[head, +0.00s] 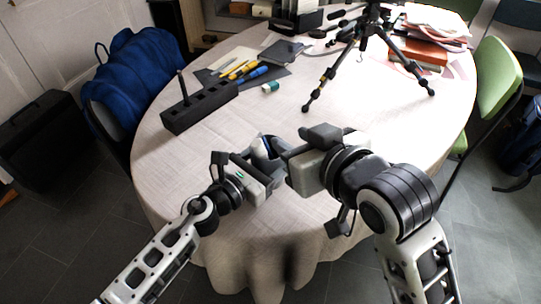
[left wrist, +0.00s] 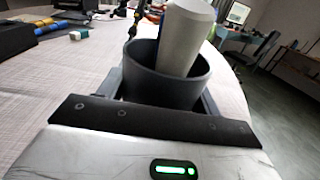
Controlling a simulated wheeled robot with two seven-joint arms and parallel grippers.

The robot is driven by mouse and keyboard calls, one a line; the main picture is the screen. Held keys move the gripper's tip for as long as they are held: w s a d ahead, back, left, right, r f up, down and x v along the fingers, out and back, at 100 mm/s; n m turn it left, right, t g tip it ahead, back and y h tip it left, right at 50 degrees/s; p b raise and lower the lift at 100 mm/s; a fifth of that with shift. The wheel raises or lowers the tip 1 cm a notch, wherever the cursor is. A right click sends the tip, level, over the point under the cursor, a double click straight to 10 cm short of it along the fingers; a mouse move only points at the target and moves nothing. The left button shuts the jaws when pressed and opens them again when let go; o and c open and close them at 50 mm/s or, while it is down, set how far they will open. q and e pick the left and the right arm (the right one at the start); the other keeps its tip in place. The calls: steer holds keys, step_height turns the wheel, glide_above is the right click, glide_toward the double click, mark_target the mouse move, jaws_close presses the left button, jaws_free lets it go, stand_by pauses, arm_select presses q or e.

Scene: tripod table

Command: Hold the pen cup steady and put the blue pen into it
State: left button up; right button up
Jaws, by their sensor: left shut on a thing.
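The dark grey pen cup (left wrist: 165,80) stands upright between the fingers of my left gripper (left wrist: 160,98) in the left wrist view. The left gripper is shut on it. In the head view the cup (head: 262,150) is small and partly covered by my grippers. A pale grey rounded shape shows at the cup's mouth in the left wrist view; I cannot tell if it is inside or behind. My right gripper (head: 290,150) is close to the cup's right side; its fingertips are hidden. A blue pen (head: 256,73) lies on the dark mat beside yellow pens.
A dark block with square holes (head: 200,107) and one upright stick stands at the left of the round table (head: 200,150). A small eraser (head: 270,87) lies near the mat. A black tripod (head: 365,50) and stacked books (head: 425,55) stand at the back right. The table's middle is clear.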

arm_select(q)
steer(key=o, duration=1.1)
steer(key=shift+o, duration=0.2)
steer(key=shift+a, duration=0.1)
steer(key=v, duration=1.2)
